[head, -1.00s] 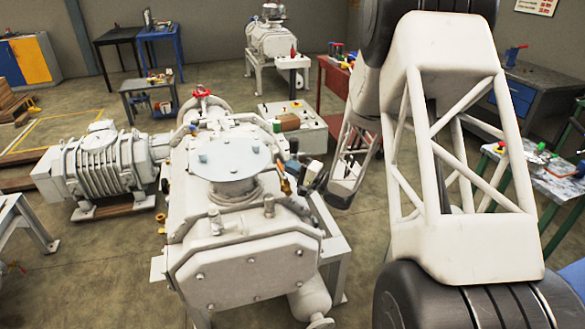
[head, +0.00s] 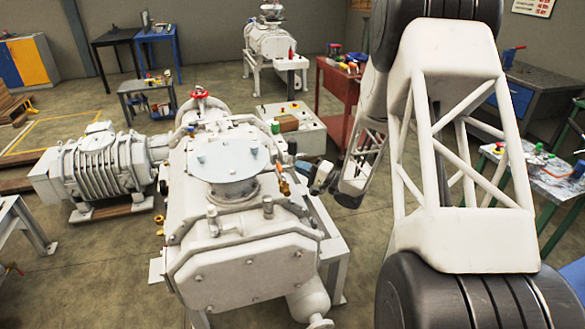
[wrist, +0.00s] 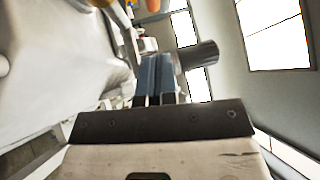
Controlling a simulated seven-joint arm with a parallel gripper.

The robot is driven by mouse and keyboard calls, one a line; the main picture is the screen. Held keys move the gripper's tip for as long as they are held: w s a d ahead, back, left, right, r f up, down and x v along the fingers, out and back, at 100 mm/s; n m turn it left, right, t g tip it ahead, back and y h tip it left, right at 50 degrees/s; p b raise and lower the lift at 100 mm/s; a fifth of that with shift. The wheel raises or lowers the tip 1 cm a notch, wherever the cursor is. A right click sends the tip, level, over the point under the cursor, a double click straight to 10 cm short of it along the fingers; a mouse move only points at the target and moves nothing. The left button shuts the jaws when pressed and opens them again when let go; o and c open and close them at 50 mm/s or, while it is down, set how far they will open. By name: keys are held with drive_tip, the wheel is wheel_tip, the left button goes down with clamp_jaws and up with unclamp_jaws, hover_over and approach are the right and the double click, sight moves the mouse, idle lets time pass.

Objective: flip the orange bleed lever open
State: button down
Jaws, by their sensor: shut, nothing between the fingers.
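The white vacuum pump (head: 240,262) stands in the middle of the head view. The small orange bleed lever (head: 284,188) is on its right side, beside the blue-grey top plate. My gripper (head: 300,170) is just right of and above the lever, with a small gap between them as far as I can tell. In the wrist view the blue fingers of my gripper (wrist: 156,72) are together and empty. An orange part (wrist: 152,5), probably the lever, is cut off by the top edge beyond the fingertips. The lever's exact angle is too small to read.
A dark cylinder (wrist: 196,55) is close to the right of the fingers in the wrist view. A red handwheel (head: 200,92) is at the pump's back. A pale control box (head: 297,128) stands behind my gripper. A red cart (head: 336,92) is farther back.

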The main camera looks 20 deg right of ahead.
drive_tip(key=d+f, duration=0.2)
drive_tip(key=d, duration=0.7)
drive_tip(key=shift+d, duration=0.35)
drive_tip(key=shift+w, duration=0.1)
